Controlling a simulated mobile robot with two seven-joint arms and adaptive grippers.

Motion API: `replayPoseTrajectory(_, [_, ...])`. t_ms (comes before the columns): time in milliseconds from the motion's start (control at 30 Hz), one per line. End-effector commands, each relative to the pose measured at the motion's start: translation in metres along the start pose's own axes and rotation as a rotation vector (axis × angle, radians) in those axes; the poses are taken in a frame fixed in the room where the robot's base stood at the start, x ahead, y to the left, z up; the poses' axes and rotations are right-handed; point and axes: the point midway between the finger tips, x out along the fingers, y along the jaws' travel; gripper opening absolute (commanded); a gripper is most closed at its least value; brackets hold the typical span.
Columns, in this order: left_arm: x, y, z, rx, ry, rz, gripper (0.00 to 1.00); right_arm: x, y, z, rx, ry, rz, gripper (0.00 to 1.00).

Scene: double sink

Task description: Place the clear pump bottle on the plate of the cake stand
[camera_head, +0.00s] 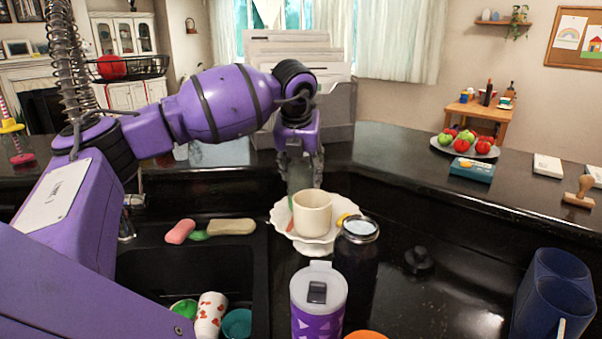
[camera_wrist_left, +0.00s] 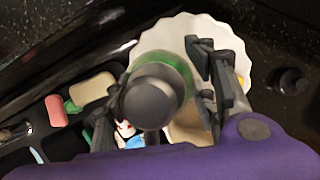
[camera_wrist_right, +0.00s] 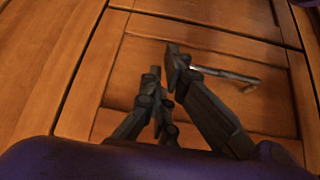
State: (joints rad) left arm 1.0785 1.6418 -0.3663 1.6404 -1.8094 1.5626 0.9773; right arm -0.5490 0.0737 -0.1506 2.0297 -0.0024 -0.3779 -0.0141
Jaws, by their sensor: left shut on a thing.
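The clear pump bottle (camera_head: 300,179) is in my left gripper (camera_head: 299,158), which is shut on it. It looks about upright at the back of the cake stand's white scalloped plate (camera_head: 284,222). A cream cup (camera_head: 312,214) on the plate stands in front of it, so I cannot tell whether its base touches the plate. In the left wrist view the bottle's dark top (camera_wrist_left: 152,96) lies between the fingers, with the plate (camera_wrist_left: 185,28) behind. My right gripper (camera_wrist_right: 165,68) is away in front of wooden panels, its fingertips close together; no held object shows.
A dark jar (camera_head: 357,265) and purple tumbler (camera_head: 318,300) stand in front of the plate. Soap and a sponge (camera_head: 231,227) lie by the sink at left, with cups (camera_head: 209,312) in it. A blue container (camera_head: 552,293) is at right. A letter rack (camera_head: 338,105) stands behind.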

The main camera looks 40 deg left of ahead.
Motion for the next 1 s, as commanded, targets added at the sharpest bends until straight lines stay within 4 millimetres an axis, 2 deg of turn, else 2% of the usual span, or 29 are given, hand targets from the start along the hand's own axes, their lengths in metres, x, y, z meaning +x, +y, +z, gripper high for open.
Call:
replayPoseTrajectory(233, [0.0026,-0.0001,-0.0011,0.000,-0.002,-0.001,0.14,-0.0003,-0.0002,-0.0021,0.000,0.004,0.000,0.00])
replayPoseTrajectory(433, [0.0071,0.0000,-0.0030,0.000,-0.001,0.000,0.14,0.0014,-0.0004,0.0040,0.000,-0.006,-0.001,0.00])
replayPoseTrajectory(467, [0.0070,0.0000,-0.0034,0.001,0.001,0.000,0.56,0.0013,-0.0004,0.0039,0.000,-0.006,-0.001,0.00])
replayPoseTrajectory(567, [0.0064,0.0000,-0.0031,0.001,0.001,0.000,0.69,0.0014,-0.0004,0.0053,0.000,-0.009,-0.001,0.00])
replayPoseTrajectory(867, [0.0059,-0.0001,-0.0028,0.000,0.000,0.000,0.71,0.0014,-0.0003,0.0053,0.000,-0.009,0.000,0.00])
replayPoseTrajectory(1000, [-0.0026,-0.0004,-0.0006,0.000,-0.002,-0.002,0.71,0.0005,-0.0002,0.0033,0.000,-0.007,0.000,0.00])
